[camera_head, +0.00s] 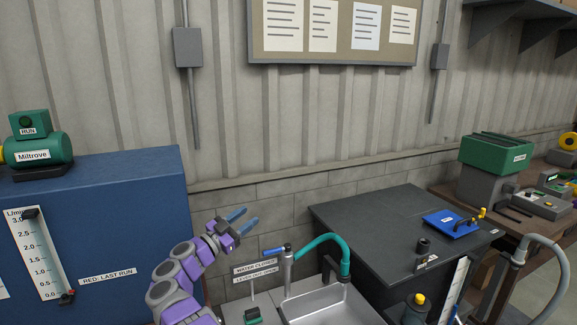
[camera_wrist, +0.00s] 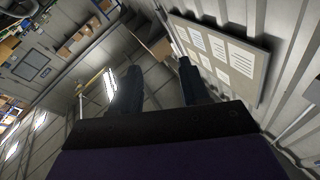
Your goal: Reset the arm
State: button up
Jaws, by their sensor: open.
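My gripper (camera_head: 243,221) is at the end of my purple and grey arm, raised in front of the wall, left of the sink. Its two blue fingers are apart with nothing between them. In the wrist view my gripper (camera_wrist: 160,85) shows as two dark fingers, spread and empty, with the wall, shelves and a lit area beyond. The lower part of my arm runs out of the head view at the bottom.
A blue cabinet (camera_head: 110,215) with a green motor (camera_head: 38,150) stands left. The sink (camera_head: 325,303) with a teal-hosed tap (camera_head: 325,241) is right of my arm. A dark bench (camera_head: 365,222) holds a blue tray (camera_head: 450,224). A notice board (camera_head: 335,58) hangs above.

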jog(key=w+r+n+t+y, duration=0.3)
jog(key=r+n+y, duration=0.3)
jog(key=r+y, duration=0.15)
jog(key=w+r+n+t+y, duration=0.2)
jog(key=r+n+t+y, duration=0.1)
jog(key=r+n+y, duration=0.5)
jog(key=s+d+f+g, duration=0.7)
jog(key=s+d+f, duration=0.1)
jog(key=s, duration=1.3)
jog(key=s+d+f+g, duration=0.8)
jog(key=s+d, duration=0.2)
jog(key=s, duration=1.2)
jog(key=s+d+f+m+g, duration=0.1)
jog(key=s+d+f+g, duration=0.6)
jog(key=s, duration=1.5)
jog(key=d+f, duration=0.1)
jog(key=d, duration=0.1)
jog(key=shift+d+g+h, duration=0.3)
jog(key=shift+h, duration=0.05)
jog(key=shift+f, duration=0.1)
